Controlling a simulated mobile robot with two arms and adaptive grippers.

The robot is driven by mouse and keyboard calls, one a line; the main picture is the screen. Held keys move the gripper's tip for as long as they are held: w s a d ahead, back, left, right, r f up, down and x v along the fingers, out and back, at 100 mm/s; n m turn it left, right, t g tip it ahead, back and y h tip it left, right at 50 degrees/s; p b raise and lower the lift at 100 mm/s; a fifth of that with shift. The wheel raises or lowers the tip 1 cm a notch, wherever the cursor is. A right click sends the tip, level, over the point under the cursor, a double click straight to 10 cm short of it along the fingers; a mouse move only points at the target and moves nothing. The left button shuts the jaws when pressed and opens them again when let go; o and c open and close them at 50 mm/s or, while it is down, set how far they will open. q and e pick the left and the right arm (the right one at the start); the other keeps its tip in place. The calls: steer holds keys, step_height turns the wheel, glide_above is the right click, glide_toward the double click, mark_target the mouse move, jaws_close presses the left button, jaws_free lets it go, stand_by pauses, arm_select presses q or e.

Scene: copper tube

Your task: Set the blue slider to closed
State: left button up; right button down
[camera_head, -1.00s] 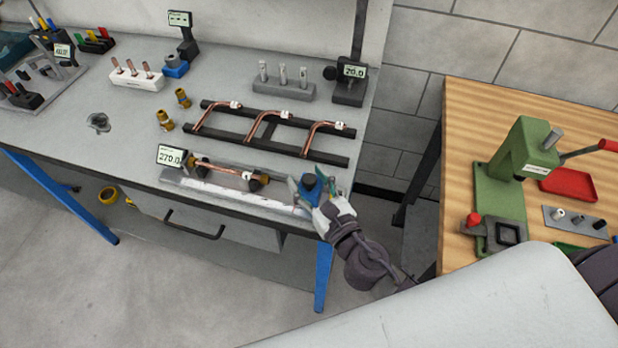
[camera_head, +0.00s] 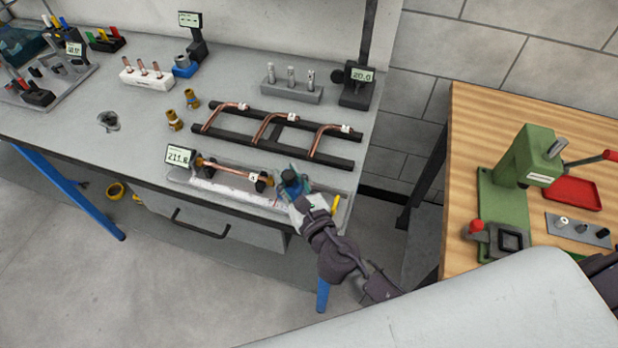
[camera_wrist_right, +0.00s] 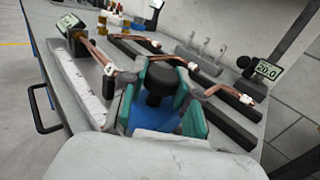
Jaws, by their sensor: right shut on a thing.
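The blue slider (camera_head: 291,183) with a dark knob sits on the pale measuring rail (camera_head: 212,189) along the bench's front edge. My right gripper (camera_head: 293,190) is shut on it; in the right wrist view the teal fingers stand on both sides of the blue slider body (camera_wrist_right: 158,121), under its black knob (camera_wrist_right: 160,82). A copper tube (camera_head: 228,169) lies along the rail to the left of the slider, its right end close to or against it; I cannot tell whether they touch. A display (camera_head: 180,155) at the rail's left end reads about 211. My left gripper is not in view.
A black rack (camera_head: 278,134) with several bent copper tubes lies just behind the rail. A gauge stand (camera_head: 359,85) reading 20.0 and a grey block (camera_head: 291,93) with pins stand farther back. A wooden table (camera_head: 462,130) with a green press (camera_head: 527,165) is at right.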

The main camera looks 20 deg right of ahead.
steer(key=shift+w+a, duration=0.35)
steer(key=shift+a, duration=0.25)
steer(key=shift+r, duration=0.1)
steer(key=c, duration=0.8)
jaws_free()
steer(key=s+d, duration=0.2)
steer(key=s, duration=0.9)
steer(key=shift+s+d, duration=0.15)
steer(key=shift+s, duration=0.25)
